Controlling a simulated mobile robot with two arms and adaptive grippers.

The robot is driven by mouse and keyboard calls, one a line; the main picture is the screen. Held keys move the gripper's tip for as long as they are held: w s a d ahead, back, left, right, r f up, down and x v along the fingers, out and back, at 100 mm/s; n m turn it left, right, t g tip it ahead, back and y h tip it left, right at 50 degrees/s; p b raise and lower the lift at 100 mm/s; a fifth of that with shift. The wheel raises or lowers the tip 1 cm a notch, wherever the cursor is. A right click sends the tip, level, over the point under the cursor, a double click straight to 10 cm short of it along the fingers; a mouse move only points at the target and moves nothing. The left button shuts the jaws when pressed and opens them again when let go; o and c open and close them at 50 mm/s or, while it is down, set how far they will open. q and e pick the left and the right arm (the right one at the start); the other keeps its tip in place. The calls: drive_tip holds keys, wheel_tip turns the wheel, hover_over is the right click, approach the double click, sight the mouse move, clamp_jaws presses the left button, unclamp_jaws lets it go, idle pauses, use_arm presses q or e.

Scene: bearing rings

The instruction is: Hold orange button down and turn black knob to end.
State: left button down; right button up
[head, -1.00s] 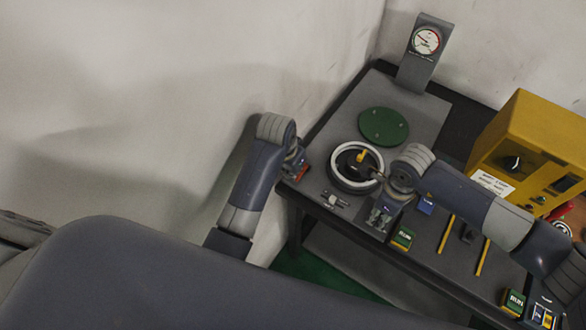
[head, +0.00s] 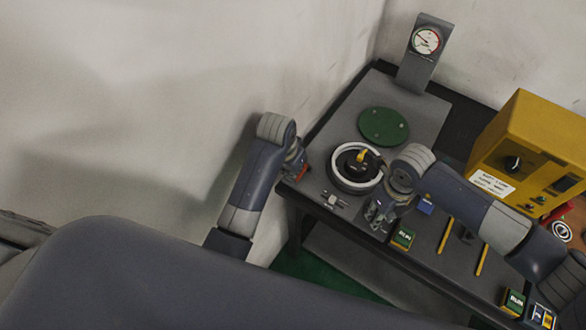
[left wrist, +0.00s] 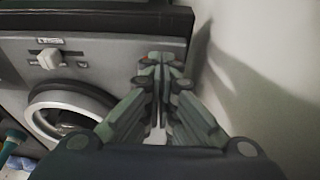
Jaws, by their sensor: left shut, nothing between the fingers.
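A black knob (head: 512,163) sits on the front of the yellow box (head: 535,125) in the head view. I cannot make out an orange button for certain; a small red-orange patch (head: 303,173) shows beside my left gripper (head: 296,163), at the bench's left edge. In the left wrist view my left gripper (left wrist: 163,62) is shut and empty, its fingertips together in front of the grey bench panel. My right gripper (head: 377,214) hangs over the bench, just in front of the white ring (head: 335,177), far from the yellow box; its fingers are too small to judge.
The white ring surrounds a black hub with a yellow piece (head: 362,155). A green disc (head: 383,126) and a dial gauge (head: 426,41) stand behind. A small white slider (head: 335,200) lies in front. Yellow rods (head: 445,235) and small boxes (head: 403,240) are at right.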

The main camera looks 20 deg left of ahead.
drive_tip(key=m, duration=0.5)
idle(0.3)
drive_tip(key=o, duration=0.7)
drive_tip(key=shift+o, duration=0.2)
